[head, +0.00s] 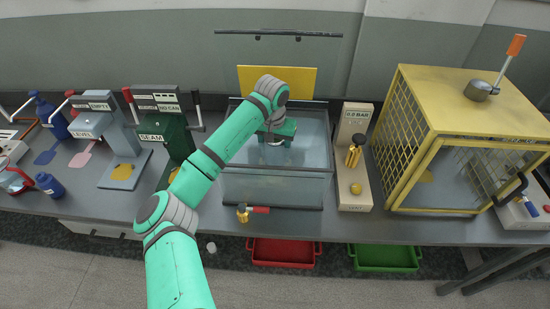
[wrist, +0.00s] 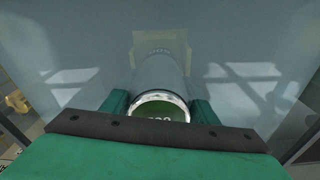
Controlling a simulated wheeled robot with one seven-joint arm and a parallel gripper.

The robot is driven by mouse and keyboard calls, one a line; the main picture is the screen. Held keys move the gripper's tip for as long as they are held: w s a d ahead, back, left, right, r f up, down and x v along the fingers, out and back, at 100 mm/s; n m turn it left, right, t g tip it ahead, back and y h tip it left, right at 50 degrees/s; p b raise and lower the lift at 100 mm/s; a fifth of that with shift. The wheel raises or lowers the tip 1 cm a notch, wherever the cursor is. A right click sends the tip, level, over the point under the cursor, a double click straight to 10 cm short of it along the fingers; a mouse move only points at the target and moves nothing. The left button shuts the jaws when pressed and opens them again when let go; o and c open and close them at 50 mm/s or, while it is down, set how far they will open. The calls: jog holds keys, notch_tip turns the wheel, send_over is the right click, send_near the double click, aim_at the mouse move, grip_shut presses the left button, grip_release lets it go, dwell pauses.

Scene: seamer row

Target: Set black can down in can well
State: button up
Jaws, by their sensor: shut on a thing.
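My gripper (head: 278,133) points down into the clear-walled water tank (head: 272,189) in the head view. It is shut on the black can (wrist: 160,76), whose silver rim and green end with pale marks face the wrist camera. The two green fingers press on either side of the can near its rim. The can's body looks dull grey in the wrist view, and its far end is hard to make out. A pale yellowish square fitting (wrist: 178,40) shows beyond the can; I cannot tell whether it is the can well or whether the can touches it.
A yellow panel (head: 312,80) stands behind the tank. A green seamer (head: 173,136) is to its left. A gauge stand (head: 353,120) and yellow mesh cage (head: 410,140) are to its right. A brass fitting with red handle (head: 246,213) lies in front.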

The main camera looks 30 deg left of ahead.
aim_at(275, 158)
jog(key=shift+f, duration=1.75)
jog(key=shift+f, duration=0.15)
jog(key=o, duration=1.7)
jog(key=shift+c, duration=0.2)
jog(key=r, duration=0.4)
jog(key=s+r, duration=0.1)
jog(key=r, duration=0.7)
jog(key=shift+s+d+r, duration=0.15)
jog(key=shift+s+d, duration=0.05)
